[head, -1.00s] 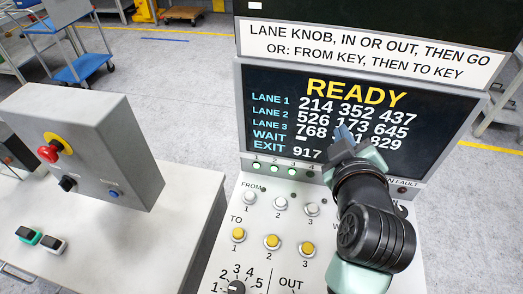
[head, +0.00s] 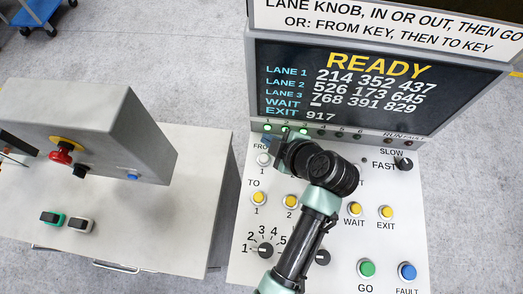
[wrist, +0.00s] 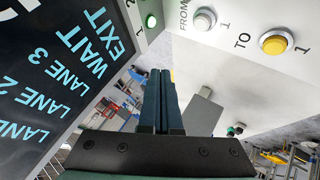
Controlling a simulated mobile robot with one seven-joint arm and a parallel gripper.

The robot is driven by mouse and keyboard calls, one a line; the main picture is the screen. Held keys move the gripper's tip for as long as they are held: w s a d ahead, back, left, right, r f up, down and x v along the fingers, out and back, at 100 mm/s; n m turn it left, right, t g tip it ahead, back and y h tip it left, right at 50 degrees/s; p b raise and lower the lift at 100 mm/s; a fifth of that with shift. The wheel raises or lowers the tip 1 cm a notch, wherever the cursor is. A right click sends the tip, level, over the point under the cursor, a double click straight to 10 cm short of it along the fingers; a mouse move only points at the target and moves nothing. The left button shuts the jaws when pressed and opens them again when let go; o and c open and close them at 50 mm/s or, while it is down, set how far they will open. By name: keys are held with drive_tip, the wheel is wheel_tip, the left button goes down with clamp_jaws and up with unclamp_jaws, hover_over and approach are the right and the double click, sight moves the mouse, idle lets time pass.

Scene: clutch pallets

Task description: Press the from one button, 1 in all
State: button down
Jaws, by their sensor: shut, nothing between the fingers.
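The from one button (head: 263,159) is a white round push button at the upper left of the panel, labelled 1 under FROM. It also shows in the wrist view (wrist: 204,19), near the top. My gripper (head: 268,137) is shut and empty. In the head view its tip is just above the button in the picture, by the FROM label. In the wrist view the shut fingers (wrist: 160,76) point up the picture, left of and below the button, with a gap between. The other FROM buttons are hidden behind my arm in the head view.
Yellow TO buttons 1 (head: 258,198) and 2 (head: 290,201) sit below, with a lane knob (head: 265,250) under them. The display (head: 370,90) rises behind the panel and reads READY. A grey box with a red stop button (head: 61,152) stands at left.

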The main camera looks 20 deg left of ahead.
drive_tip(key=f, duration=0.1)
drive_tip(key=b, duration=0.6)
hover_over(267, 161)
wheel_tip(267, 161, down, 7)
drive_tip(key=shift+f, duration=0.15)
drive_tip(key=shift+f+b, duration=0.35)
drive_tip(key=shift+b, duration=0.05)
drive_tip(key=shift+f, duration=0.15)
idle(1.3)
drive_tip(key=shift+f+b, duration=0.25)
drive_tip(key=shift+b, duration=0.2)
drive_tip(key=shift+f+b, duration=0.5)
idle(0.5)
drive_tip(key=shift+r, duration=0.1)
drive_tip(key=shift+r+p, duration=0.55)
drive_tip(key=shift+r, duration=0.25)
